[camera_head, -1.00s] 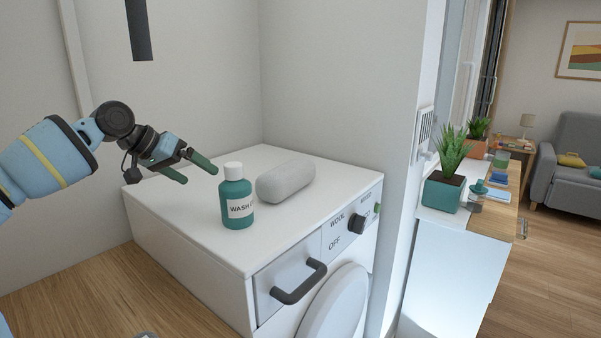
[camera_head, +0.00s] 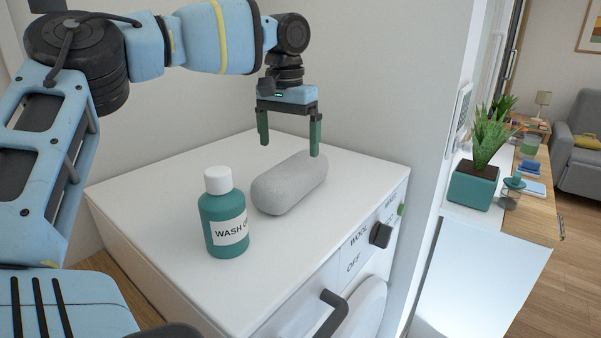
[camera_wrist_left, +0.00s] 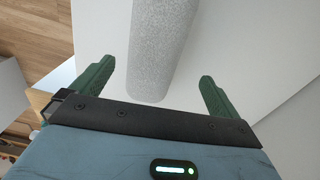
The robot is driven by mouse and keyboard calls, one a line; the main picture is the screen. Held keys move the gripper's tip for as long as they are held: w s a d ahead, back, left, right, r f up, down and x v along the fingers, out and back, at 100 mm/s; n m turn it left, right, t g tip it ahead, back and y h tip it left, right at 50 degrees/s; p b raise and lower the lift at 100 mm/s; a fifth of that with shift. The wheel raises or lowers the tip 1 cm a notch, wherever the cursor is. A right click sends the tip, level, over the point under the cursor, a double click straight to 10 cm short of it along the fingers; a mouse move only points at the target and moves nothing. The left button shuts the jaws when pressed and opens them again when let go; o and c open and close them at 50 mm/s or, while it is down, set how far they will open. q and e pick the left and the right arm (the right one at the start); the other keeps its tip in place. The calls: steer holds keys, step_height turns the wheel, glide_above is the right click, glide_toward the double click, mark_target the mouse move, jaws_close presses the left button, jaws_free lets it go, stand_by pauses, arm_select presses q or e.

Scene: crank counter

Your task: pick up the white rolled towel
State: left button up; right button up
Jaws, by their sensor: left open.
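The white rolled towel (camera_head: 289,184) looks light grey and lies on its side on top of the white washing machine (camera_head: 150,193). My left gripper (camera_head: 289,148) is open and points down above the far end of the towel, its green fingers apart. In the left wrist view the towel (camera_wrist_left: 151,50) runs between the directions of the two fingers (camera_wrist_left: 155,90), with its near end just short of the gripper body. I cannot tell whether a finger touches it. My right gripper is not in view.
A teal wash bottle (camera_head: 225,214) with a white cap stands on the machine, close left of the towel. Walls close off the back and right. A potted plant (camera_head: 474,183) stands beyond the wall.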

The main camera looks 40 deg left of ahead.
mark_target(293, 163)
arm_select(q)
steer(key=shift+w+d, duration=0.25)
steer(key=shift+d, duration=0.1)
steer(key=shift+s+d+f, duration=0.1)
steer(key=shift+f, duration=0.05)
steer(key=shift+f+p, duration=0.5)
steer(key=shift+f, duration=3.25)
steer(key=c, duration=1.1)
steer(key=shift+r+b, duration=0.35)
steer(key=shift+r, duration=4.7)
